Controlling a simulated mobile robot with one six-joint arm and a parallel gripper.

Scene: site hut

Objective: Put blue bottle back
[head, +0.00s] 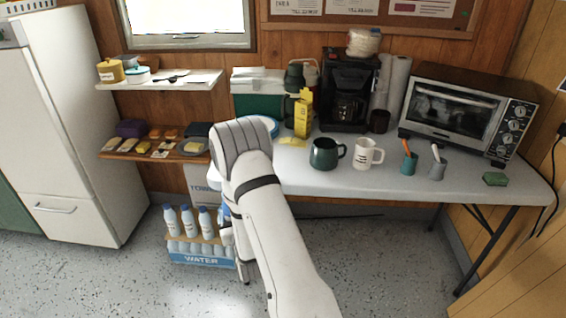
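Several bottles with blue caps and pale bodies stand upright on the floor in a low carrier marked WATER (196,260). Three show clearly: a left one (170,220), a middle one (187,221) and a right one (206,223). A blue patch shows just right of them, beside my arm; I cannot tell whether it is another bottle. My arm rises from the bottom and bends over at the table's left end. My gripper (228,237) is low, at the carrier's right side, mostly hidden behind my arm. Its fingers and anything between them cannot be made out.
The white table (450,190) holds a green mug (326,154), a white mug (367,155), cups, a coffee maker (345,95) and a toaster oven (465,112). Wall shelves (165,153) hold small items. A white fridge (70,130) stands left. Floor before the carrier is clear.

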